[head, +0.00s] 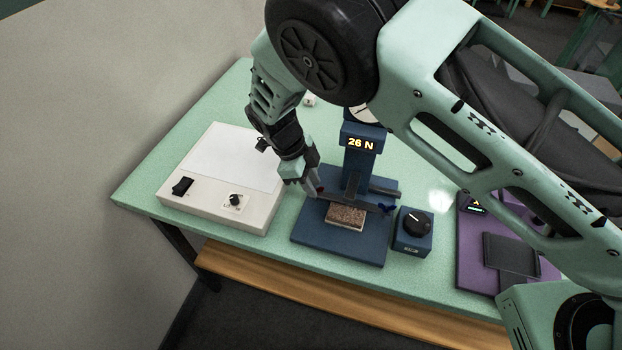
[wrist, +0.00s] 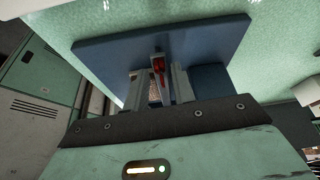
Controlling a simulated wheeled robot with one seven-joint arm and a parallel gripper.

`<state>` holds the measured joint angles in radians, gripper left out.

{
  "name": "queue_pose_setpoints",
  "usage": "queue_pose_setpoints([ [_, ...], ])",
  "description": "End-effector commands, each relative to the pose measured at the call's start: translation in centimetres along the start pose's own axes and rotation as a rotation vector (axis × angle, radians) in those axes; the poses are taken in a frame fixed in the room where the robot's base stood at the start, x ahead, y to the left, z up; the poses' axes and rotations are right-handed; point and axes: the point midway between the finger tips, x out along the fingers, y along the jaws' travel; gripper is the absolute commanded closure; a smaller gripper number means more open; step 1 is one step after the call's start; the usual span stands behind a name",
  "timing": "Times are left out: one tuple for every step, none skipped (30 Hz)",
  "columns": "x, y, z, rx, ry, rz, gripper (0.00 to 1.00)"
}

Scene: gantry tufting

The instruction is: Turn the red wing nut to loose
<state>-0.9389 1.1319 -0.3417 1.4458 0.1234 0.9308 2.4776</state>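The red wing nut (wrist: 159,66) shows in the wrist view between my two fingers, beside a grey upright part. In the head view only a small bit of red (head: 320,189) shows by my fingertips, at the left end of the dark clamp bar (head: 357,200). My gripper (head: 312,184) reaches down to that end from the left. In the wrist view my gripper (wrist: 158,88) has its fingers apart, one on each side of the wing nut, with narrow gaps showing. The blue stand (head: 310,240) holds a speckled brown sample (head: 346,217) under the bar.
A dark blue wing nut (head: 387,208) is at the bar's right end. The display (head: 361,143) reads 26 N. A blue dial box (head: 413,230) and purple device (head: 472,250) stand right. A white light-box (head: 215,180) stands close on the left.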

Motion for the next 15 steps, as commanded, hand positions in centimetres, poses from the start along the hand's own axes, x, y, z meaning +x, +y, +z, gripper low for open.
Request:
queue_pose_setpoints([
  [0.01,0.00,0.01,0.000,0.000,0.000,0.75],
  [0.00,0.01,0.01,0.000,0.000,0.000,0.75],
  [0.00,0.01,0.01,0.000,0.000,0.000,0.75],
  [-0.01,0.01,0.01,0.000,0.000,0.000,0.80],
  [-0.01,0.01,0.01,0.000,0.000,0.000,0.88],
  [-0.02,0.01,0.01,0.000,0.000,0.000,1.00],
  [-0.03,0.01,0.01,0.000,0.000,0.000,1.00],
  [-0.03,0.01,0.01,0.000,0.000,0.000,1.00],
  [-0.04,0.00,0.01,0.000,0.000,0.000,1.00],
  [-0.04,0.00,0.01,0.000,0.000,0.000,1.00],
  [-0.04,0.00,0.01,-0.001,0.000,0.000,1.00],
  [-0.04,0.01,0.02,-0.002,0.000,-0.001,1.00],
  [-0.04,0.01,0.02,-0.004,0.000,-0.002,1.00],
  [-0.03,0.02,0.03,-0.007,0.000,-0.003,1.00],
  [-0.03,0.03,0.04,-0.013,0.000,-0.005,1.00],
])
